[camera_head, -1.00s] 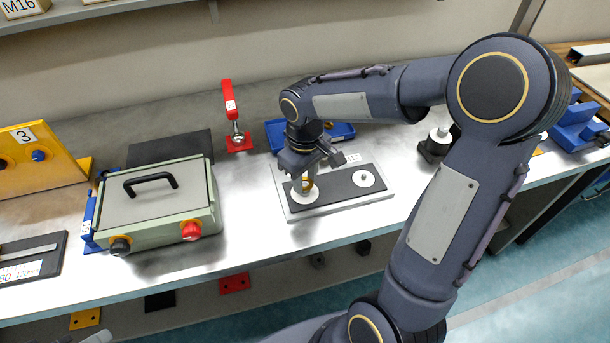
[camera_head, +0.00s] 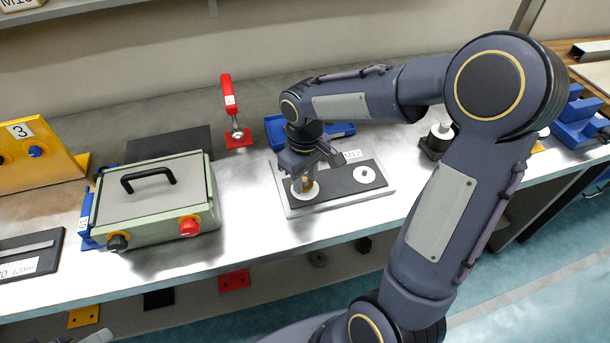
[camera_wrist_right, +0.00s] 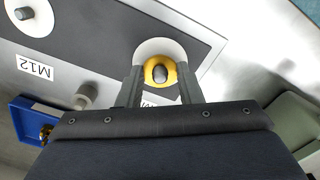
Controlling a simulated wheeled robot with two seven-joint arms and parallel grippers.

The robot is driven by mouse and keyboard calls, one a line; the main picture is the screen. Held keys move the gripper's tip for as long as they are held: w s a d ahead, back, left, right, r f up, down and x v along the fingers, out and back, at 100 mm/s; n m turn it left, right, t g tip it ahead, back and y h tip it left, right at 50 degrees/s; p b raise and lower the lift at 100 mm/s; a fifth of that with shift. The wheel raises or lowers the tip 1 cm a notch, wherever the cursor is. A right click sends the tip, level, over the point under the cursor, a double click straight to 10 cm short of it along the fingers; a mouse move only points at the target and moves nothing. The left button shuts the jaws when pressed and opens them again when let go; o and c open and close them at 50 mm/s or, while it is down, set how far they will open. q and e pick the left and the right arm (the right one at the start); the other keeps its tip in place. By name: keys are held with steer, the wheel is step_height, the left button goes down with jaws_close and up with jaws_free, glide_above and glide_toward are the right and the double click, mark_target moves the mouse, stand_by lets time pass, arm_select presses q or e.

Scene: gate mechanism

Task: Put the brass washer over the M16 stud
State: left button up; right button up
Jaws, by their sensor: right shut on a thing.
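The brass washer (camera_wrist_right: 151,66) is a yellow ring between the fingertips of my right gripper (camera_wrist_right: 160,80), which is shut on it. The grey tip of a stud (camera_wrist_right: 160,74) shows inside the ring's hole in the right wrist view. I cannot tell how far down the stud the washer sits. A white disc (camera_wrist_right: 160,46) lies under them on the dark plate (camera_head: 340,185). The label beside this stud is mostly hidden by a finger. In the head view my right gripper (camera_head: 303,182) points down over the plate's left disc, and the washer (camera_head: 308,184) shows only as a small brass patch.
A second stud on a white disc (camera_head: 364,174) stands at the plate's right, labelled M12 (camera_wrist_right: 35,67). A blue tray (camera_head: 340,130) lies behind the plate. A red toggle clamp (camera_head: 228,95) and a green box with a handle (camera_head: 150,200) stand to the left.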

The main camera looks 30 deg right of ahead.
steer(key=o, duration=1)
steer(key=shift+o, duration=0.2)
step_height(320, 180, up, 7)
steer(key=p, duration=0.6)
steer(key=shift+r, duration=0.1)
steer(key=s+a+r+m+t+y, duration=0.2)
steer(key=s, duration=0.6)
steer(key=s+a+r+m+t+y, duration=0.1)
steer(key=s+a+r+m+t, duration=0.1)
steer(key=s, duration=0.7)
steer(key=shift+r+m+t+y, duration=0.4)
steer(key=shift+r+m+t, duration=0.2)
steer(key=shift+r+t, duration=0.2)
